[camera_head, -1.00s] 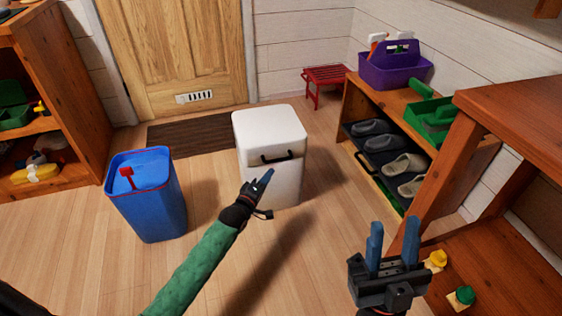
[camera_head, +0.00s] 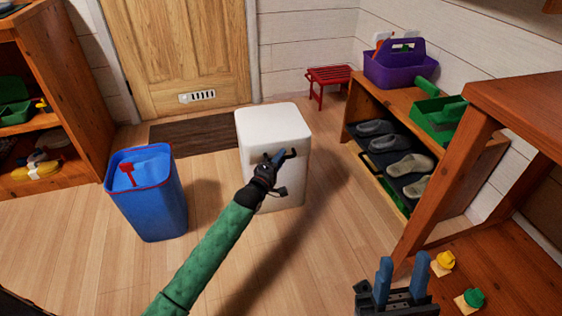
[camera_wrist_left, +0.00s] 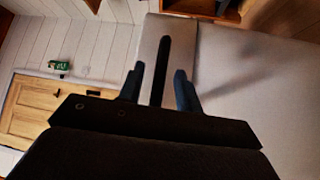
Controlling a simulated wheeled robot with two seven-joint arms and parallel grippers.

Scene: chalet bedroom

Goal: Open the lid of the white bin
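The white bin (camera_head: 272,122) stands on the floor near the door, its lid down. Its dark handle (camera_head: 291,153) is on the front face, partly hidden behind my left gripper. My left gripper (camera_head: 279,157) is at the handle. In the left wrist view the fingers of my left gripper (camera_wrist_left: 160,88) are apart, with the black handle (camera_wrist_left: 161,62) lined up between them and gaps on both sides. I cannot tell how far the fingertips reach past the handle. My right gripper (camera_head: 400,275) is open and empty at the lower right, away from the bin.
A blue bin (camera_head: 150,205) with a red item on top stands left of the white bin. A shoe shelf (camera_head: 385,100) with a purple caddy (camera_head: 395,70) stands to the right. A wooden table (camera_head: 520,270) is near my right gripper. A dark mat (camera_head: 190,135) lies by the door.

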